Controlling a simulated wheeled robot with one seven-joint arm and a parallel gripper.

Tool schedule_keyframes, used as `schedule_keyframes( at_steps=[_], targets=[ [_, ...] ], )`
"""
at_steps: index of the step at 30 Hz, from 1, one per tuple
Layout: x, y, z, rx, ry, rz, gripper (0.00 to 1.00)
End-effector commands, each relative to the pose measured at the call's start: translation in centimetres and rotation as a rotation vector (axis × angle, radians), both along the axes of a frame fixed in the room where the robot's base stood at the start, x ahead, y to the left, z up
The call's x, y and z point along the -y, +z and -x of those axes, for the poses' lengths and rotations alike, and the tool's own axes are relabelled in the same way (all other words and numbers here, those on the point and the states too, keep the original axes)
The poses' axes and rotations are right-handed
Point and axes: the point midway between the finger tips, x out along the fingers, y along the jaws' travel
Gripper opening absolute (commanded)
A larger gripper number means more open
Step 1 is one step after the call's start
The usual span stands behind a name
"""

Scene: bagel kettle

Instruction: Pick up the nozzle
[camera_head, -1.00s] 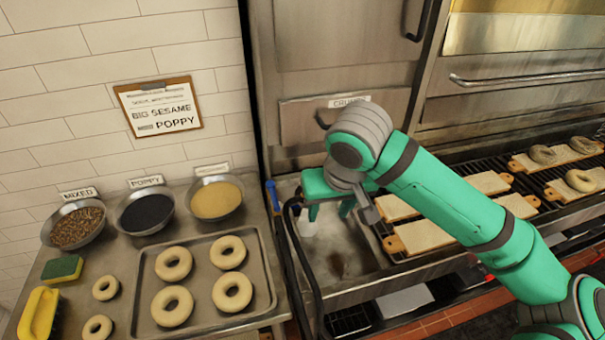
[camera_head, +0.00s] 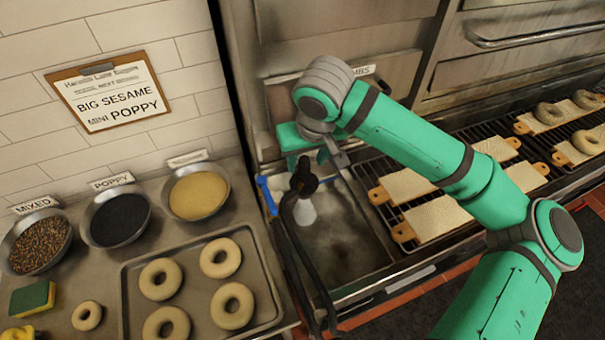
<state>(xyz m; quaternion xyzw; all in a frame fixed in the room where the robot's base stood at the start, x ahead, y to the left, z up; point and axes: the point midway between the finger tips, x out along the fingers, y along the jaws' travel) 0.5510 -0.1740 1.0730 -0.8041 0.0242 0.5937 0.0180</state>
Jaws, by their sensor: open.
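The nozzle (camera_head: 304,182) has a black head and a pale cone-shaped end pointing down. It is at the left side of the metal basin, joined to a black hose. My green gripper (camera_head: 309,163) is open, just above and behind the nozzle in the picture. Its fingers point downward, one to each side of the nozzle's top as seen here. I cannot tell whether they touch it.
The black hose (camera_head: 291,245) runs down the basin's left edge, beside a blue handle (camera_head: 266,195). The metal basin (camera_head: 345,225) looks empty. Boards (camera_head: 437,218) lie on a grate to the right. A bagel tray (camera_head: 262,310) and topping bowls (camera_head: 199,193) stand left.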

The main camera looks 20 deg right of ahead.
Motion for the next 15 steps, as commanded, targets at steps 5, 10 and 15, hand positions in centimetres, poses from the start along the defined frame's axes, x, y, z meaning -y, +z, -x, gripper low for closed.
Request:
schedule_keyframes(
  at_steps=[5, 10, 15],
  targets=[
    [-0.1, -1.0, -0.4, 0.0, 0.003, 0.0, 0.46],
    [-0.3, -2.8, -1.1, -0.001, 0.006, 0.001, 0.46],
    [-0.3, -4.9, -1.9, -0.001, 0.006, 0.001, 0.46]
  ],
)
